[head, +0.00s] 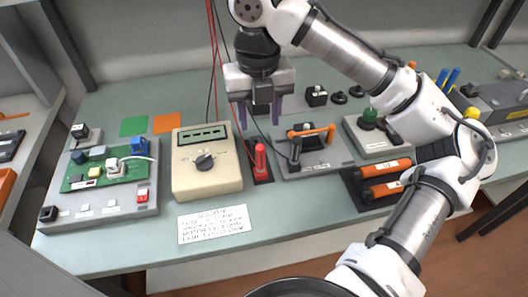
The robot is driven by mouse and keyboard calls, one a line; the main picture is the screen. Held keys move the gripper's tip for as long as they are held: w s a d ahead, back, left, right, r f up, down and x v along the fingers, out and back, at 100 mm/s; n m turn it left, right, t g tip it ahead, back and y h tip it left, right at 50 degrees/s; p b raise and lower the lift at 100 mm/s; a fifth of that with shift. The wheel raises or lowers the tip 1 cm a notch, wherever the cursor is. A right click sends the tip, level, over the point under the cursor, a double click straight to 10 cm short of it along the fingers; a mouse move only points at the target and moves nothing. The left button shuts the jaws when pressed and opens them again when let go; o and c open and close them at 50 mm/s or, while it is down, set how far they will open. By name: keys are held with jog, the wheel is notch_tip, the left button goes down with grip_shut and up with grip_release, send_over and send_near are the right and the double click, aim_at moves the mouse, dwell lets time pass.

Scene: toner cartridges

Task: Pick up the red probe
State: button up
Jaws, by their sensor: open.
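The red probe (261,160) stands upright in a dark holder (262,177) on the green-grey table. It is just right of the beige multimeter (206,163). My gripper (258,120) hangs fingers-down above and slightly behind the probe in the head view. Its purple fingers are apart with nothing held between them. I cannot tell the exact height of the fingertips over the probe.
A grey fixture with an orange handle (312,131) sits right of the probes. A green circuit board (105,172) lies on a grey base at left. Orange-ended cylinders (385,179) lie at right. Thin red and black cables hang beside my gripper. A printed card (214,224) lies in front.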

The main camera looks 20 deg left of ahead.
aim_at(261, 156)
notch_tip(261, 156, down, 7)
jog(key=shift+s+r, duration=0.15)
jog(key=shift+f+p, duration=0.6)
jog(key=shift+f, duration=2.15)
jog(key=shift+c, duration=0.3)
grip_shut()
